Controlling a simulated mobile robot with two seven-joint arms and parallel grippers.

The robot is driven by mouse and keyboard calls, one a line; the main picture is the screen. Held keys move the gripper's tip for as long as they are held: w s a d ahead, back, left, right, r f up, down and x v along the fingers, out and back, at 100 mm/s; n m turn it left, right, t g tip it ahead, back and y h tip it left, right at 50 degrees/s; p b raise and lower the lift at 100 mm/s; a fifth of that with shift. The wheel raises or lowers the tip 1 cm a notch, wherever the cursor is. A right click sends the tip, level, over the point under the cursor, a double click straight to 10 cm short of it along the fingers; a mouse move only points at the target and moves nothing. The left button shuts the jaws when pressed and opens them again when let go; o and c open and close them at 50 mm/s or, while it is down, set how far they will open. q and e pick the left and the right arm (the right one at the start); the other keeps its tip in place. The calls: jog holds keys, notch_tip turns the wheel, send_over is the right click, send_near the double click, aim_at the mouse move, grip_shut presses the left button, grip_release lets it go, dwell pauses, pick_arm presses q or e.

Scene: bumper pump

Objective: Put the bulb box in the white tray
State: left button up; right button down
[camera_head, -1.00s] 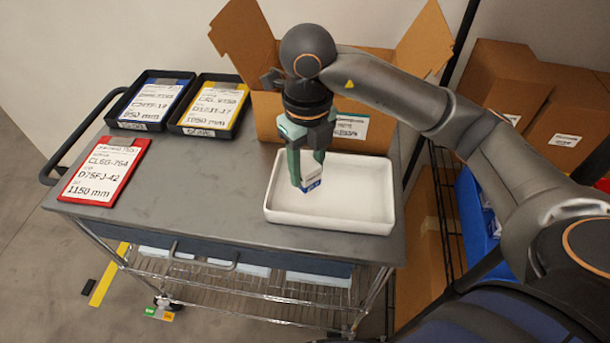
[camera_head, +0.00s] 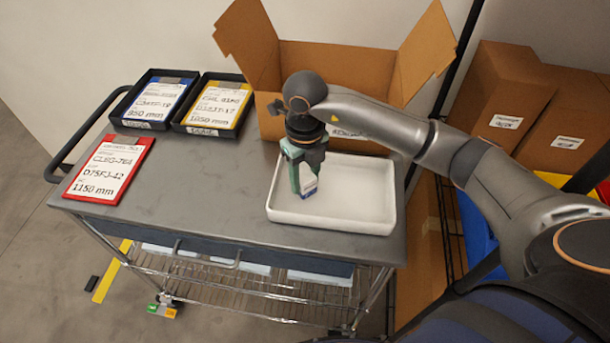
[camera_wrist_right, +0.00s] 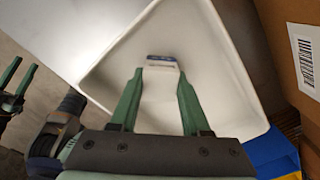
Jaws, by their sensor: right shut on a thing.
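The bulb box (camera_head: 308,188) is small and white with a blue end. My right gripper (camera_head: 303,180) is shut on it and points down over the white tray (camera_head: 375,215). In the right wrist view the box (camera_wrist_right: 160,62) sits between the green fingertips, with the pale tray floor behind it. I cannot tell whether the box touches the tray floor. My left gripper (camera_wrist_right: 17,85) shows only at the left edge of the right wrist view, with its green fingers apart and nothing seen between them.
The tray stands on a grey cart top (camera_head: 205,200). An open cardboard box (camera_head: 335,70) stands behind it. Two black bins (camera_head: 157,98) with cards and a red-framed card (camera_head: 110,168) lie at the left. Cardboard boxes (camera_head: 510,90) fill the shelf at the right.

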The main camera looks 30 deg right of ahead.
aim_at(305, 176)
jog(key=shift+f, duration=0.2)
jog(key=shift+c, duration=1.8)
grip_release()
jog(key=shift+r, duration=0.1)
notch_tip(305, 176, up, 12)
jog(key=shift+r, duration=0.15)
